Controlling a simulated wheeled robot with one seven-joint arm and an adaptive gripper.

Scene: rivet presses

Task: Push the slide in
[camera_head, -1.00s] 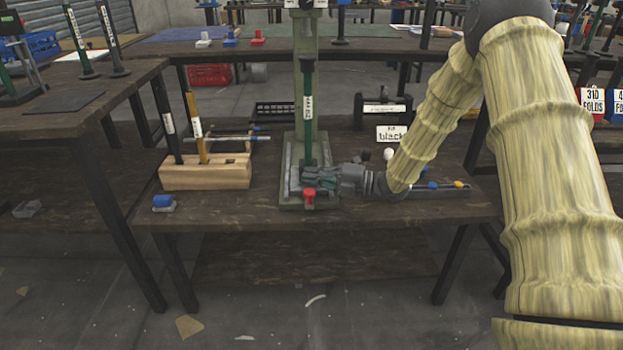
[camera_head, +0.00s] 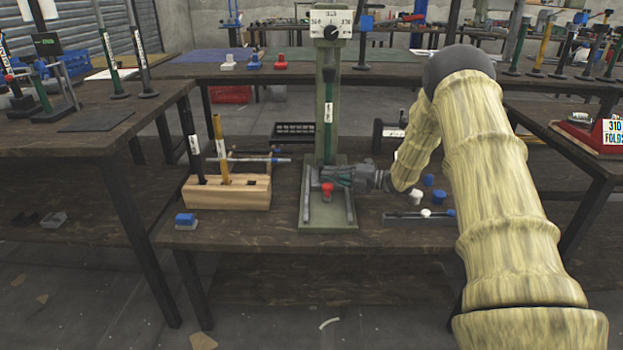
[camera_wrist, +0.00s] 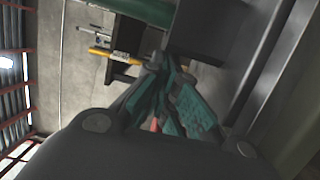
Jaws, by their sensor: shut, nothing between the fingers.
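The rivet press (camera_head: 329,110) stands upright on the table, a pale green column with a dial on top. Its base plate (camera_head: 328,226) carries two grey rails. A red knob (camera_head: 327,188), seemingly part of the slide, sits between the rails at the front of the column. My gripper (camera_head: 332,178) comes in from the right, low over the base, with its fingers shut and empty close behind the red knob. I cannot tell whether they touch. The wrist view shows the teal fingers (camera_wrist: 158,85) together, with a small red patch (camera_wrist: 154,124) between the finger links. The slide's body is mostly hidden.
A wooden block (camera_head: 228,193) holding handled tools stands left of the press. A blue-topped piece (camera_head: 186,220) lies at the table's front left. A grey tray (camera_head: 400,218) and loose coloured caps (camera_head: 428,180) lie to the right, near my arm.

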